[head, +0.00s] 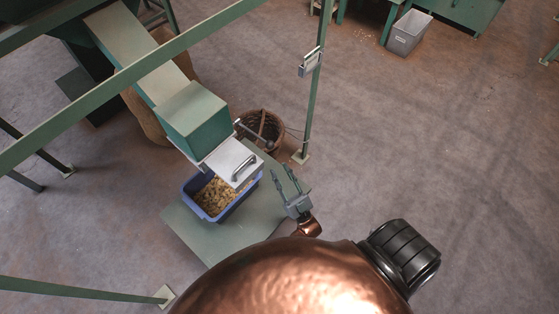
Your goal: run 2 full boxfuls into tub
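A blue tub (186,189) stands on a grey-green plate (188,229) and holds a heap of tan nuts (214,195). Above it, a sloping chute (137,47) ends in a green box (194,117). A pale metal plate with a bar handle (243,166) sits at the box's lower end and hides part of the tub. A dark lever (252,134) sticks out beside the box. My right gripper (279,171) is open and empty, just right of the tub and handle, apart from both. My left gripper is out of view.
A wicker basket (270,124) stands on the floor behind the plate. A green post (313,100) with a small sign (310,62) rises right of it. Green rails cross at left. A grey bin (408,33) stands at the back. The floor at right is clear.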

